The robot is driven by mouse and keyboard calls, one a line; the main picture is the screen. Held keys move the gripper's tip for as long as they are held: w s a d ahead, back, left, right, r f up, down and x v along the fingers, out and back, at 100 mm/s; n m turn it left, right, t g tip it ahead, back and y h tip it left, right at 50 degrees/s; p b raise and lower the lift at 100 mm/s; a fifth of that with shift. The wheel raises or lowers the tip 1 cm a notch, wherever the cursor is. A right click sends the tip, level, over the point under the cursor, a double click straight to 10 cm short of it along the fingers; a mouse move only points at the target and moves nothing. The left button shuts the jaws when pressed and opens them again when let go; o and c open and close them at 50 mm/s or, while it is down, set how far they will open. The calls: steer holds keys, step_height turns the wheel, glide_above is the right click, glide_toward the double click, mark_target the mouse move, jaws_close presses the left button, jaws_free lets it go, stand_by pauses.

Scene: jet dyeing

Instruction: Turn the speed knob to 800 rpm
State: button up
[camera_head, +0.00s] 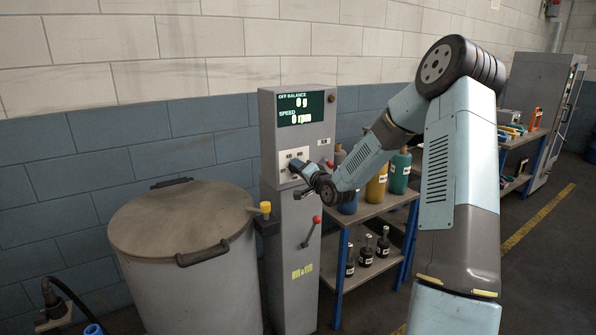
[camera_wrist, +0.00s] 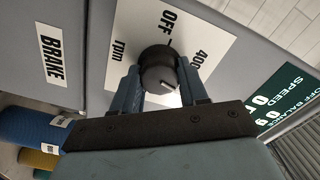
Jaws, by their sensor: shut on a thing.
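The dark round speed knob (camera_wrist: 158,70) sits on a white plate (camera_wrist: 130,22) marked OFF, 400 and rpm. The rest of its scale is hidden behind my gripper. My gripper (camera_wrist: 157,88) is shut on the knob, with one finger on each side. In the head view my gripper (camera_head: 300,168) is at the control column (camera_head: 295,230) and covers most of the knob. The display (camera_head: 301,108) on the column reads OFF BALANCE 0 g and SPEED 0 rpm.
A large lidded drum (camera_head: 185,225) stands left of the column. A red-knobbed lever (camera_head: 316,220) sticks out of the column below my gripper. A shelf (camera_head: 375,212) with coloured containers and dark bottles stands to the right. A BRAKE label (camera_wrist: 54,62) is beside the plate.

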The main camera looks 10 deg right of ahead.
steer(key=shift+s+f+m, duration=0.1)
steer(key=shift+f+m, duration=0.05)
steer(key=shift+m, duration=0.65)
steer(key=shift+f+m, duration=0.1)
steer(key=shift+m, duration=0.7)
steer(key=o, duration=0.8)
steer(key=shift+c, duration=0.2)
steer(key=o, duration=0.3)
steer(key=shift+r, duration=0.1)
steer(key=v, duration=1.3)
steer(key=shift+s, duration=0.25)
